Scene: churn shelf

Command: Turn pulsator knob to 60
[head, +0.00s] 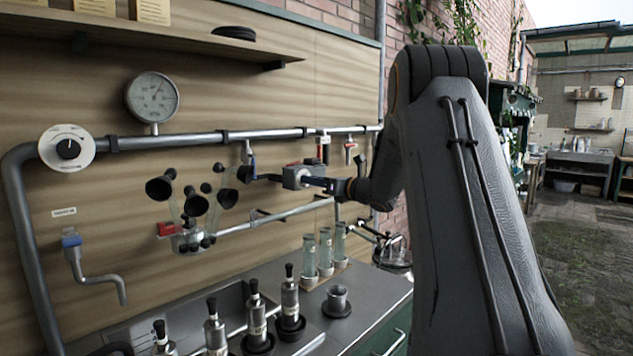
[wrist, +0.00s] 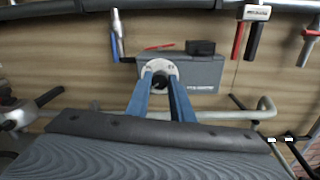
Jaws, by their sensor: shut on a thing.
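The pulsator is a grey box (wrist: 205,74) on the wooden wall, seen straight ahead in the wrist view; in the head view the grey box (head: 291,177) sits below the pipe. A round white dial (wrist: 159,65) is on its front, with a dark knob (wrist: 159,80) at the centre. My gripper (wrist: 160,88) has its two blue fingers on either side of the knob and is shut on it. In the head view my gripper (head: 318,183) reaches the box from the right. The dial's marks and the knob's pointer are too small or hidden to read.
A pressure gauge (head: 153,97) and another white dial with a black knob (head: 67,148) are on the left. The milking cluster (head: 195,200) hangs left of the box. Bottles and glass tubes stand on the counter below.

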